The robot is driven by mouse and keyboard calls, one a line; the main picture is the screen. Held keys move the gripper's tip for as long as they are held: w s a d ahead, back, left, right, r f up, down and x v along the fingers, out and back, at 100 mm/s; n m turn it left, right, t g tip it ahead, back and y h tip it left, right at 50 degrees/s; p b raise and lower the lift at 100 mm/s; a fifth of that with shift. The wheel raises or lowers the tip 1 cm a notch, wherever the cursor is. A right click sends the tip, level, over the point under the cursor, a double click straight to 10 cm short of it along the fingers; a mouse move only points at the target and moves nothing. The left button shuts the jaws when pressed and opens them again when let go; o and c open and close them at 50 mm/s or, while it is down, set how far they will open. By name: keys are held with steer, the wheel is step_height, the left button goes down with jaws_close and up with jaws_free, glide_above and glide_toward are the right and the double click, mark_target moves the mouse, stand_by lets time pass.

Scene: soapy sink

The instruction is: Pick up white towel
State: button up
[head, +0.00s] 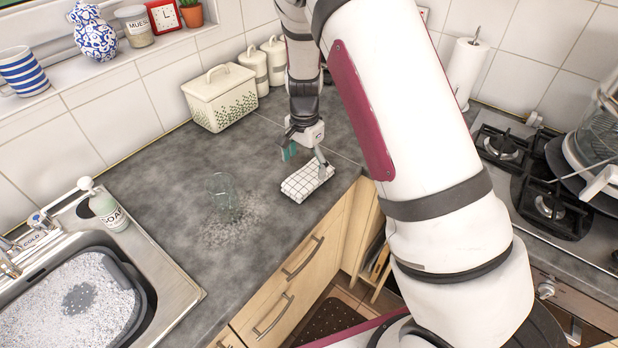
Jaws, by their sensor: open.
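A folded white towel (307,181) with a dark grid pattern lies flat on the grey counter, close to its front edge and the corner. My gripper (304,158) is just above and behind the towel. Its fingers are spread apart, one to the left with a teal pad and one over the towel's right part. Whether the right finger touches the towel, I cannot tell. Nothing shows between the fingers.
A clear glass (223,197) stands left of the towel on the counter (160,190). A cream bread bin (220,98) and canisters (273,60) stand behind. The soapy sink (75,300) and soap bottle (108,208) are at left, the stove (530,180) at right.

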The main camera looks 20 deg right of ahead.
mark_target(305, 177)
steer(key=f, duration=0.2)
steer(key=f+p, duration=0.1)
steer(key=f, duration=0.1)
steer(key=shift+s+a+f, duration=0.1)
steer(key=shift+s+f, duration=0.1)
steer(key=shift+f, duration=0.45)
steer(key=shift+w, duration=0.1)
steer(key=c, duration=1.2)
